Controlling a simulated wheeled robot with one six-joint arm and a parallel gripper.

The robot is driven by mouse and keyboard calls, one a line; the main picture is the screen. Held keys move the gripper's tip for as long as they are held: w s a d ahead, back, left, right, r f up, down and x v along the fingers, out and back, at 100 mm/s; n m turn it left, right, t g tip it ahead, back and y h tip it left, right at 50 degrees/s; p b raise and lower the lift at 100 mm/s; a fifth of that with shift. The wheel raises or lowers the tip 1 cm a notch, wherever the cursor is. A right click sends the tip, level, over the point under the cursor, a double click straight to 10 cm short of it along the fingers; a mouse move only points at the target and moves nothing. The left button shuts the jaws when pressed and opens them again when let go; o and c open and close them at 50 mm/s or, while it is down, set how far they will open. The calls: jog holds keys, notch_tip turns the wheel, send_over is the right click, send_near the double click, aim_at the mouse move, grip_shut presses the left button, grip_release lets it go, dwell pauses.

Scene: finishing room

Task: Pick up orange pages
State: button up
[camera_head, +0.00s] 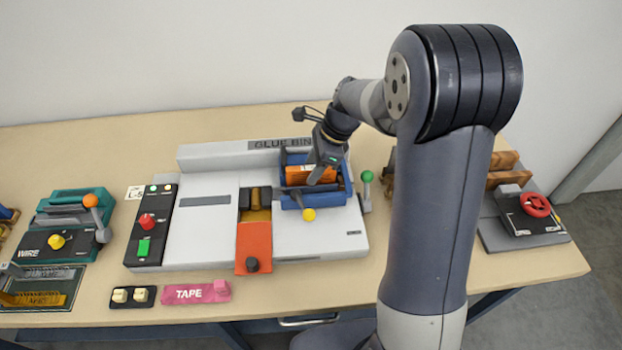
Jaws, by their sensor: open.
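An orange block that looks like the orange pages (297,175) sits in the blue clamp (333,198) on the glue binder (210,225). My gripper (317,180) points down at the right part of this block and covers some of it. The jaws are open. I cannot tell whether the fingers touch the block or straddle it. A yellow knob (308,215) is at the front of the clamp.
An orange slide (253,240) with a black knob lies left of the clamp. A green-knobbed lever (367,177) stands to the right. A teal wire machine (72,220) is on the left, and a press with a red handwheel (536,204) on the right. A pink tape box (190,293) lies in front.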

jog(key=shift+f, duration=0.25)
dwell(0.3)
grip_shut()
dwell(0.5)
